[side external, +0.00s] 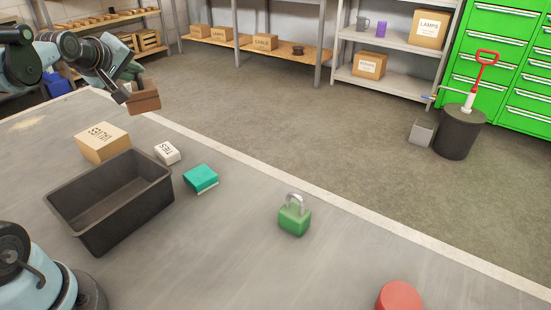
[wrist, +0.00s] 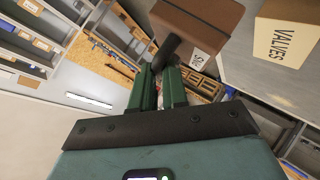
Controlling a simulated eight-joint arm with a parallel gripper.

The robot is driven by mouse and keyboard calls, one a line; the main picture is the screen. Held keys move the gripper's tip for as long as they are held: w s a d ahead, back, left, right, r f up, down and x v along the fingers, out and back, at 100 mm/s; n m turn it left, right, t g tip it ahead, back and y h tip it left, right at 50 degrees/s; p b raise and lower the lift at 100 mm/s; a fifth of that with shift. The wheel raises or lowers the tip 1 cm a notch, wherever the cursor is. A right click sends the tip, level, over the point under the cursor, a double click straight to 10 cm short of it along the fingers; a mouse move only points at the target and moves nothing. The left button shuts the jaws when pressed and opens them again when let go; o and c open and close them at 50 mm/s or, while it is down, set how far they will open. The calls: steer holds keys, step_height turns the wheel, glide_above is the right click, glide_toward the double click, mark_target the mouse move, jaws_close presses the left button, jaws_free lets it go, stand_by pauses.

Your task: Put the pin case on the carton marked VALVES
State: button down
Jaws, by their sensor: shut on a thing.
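A brown pin case (side external: 144,99) hangs in the air at my gripper (side external: 126,93), above and to the right of the carton in the side view. In the wrist view the pin case (wrist: 203,20) has a dark handle, and my gripper (wrist: 164,70) is shut on that handle. The tan carton marked VALVES (side external: 101,150) stands on the grey table, with nothing on top of it. The carton also shows at the right of the wrist view (wrist: 284,42), apart from the case.
A black open bin (side external: 125,210) stands just in front of the carton. A small white TIES box (side external: 167,153), a teal object (side external: 201,178), a green padlock (side external: 294,218) and a red round object (side external: 399,296) stand to the right. A pale strip (side external: 240,158) marks the table's far edge.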

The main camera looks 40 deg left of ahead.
steer(key=a, duration=0.2)
steer(key=s+a+n, duration=0.1)
steer(key=shift+a+r+g+y, duration=0.25)
steer(key=shift+a+g+y, duration=0.1)
steer(key=shift+g+y, duration=0.05)
steer(key=s+a+f, duration=0.2)
steer(key=a+f, duration=0.8)
steer(key=shift+s+f, duration=0.2)
steer(key=shift+s, duration=0.2)
steer(key=shift+f, duration=0.15)
steer(key=c, duration=1.1)
jaws_free()
steer(key=shift+c, duration=0.2)
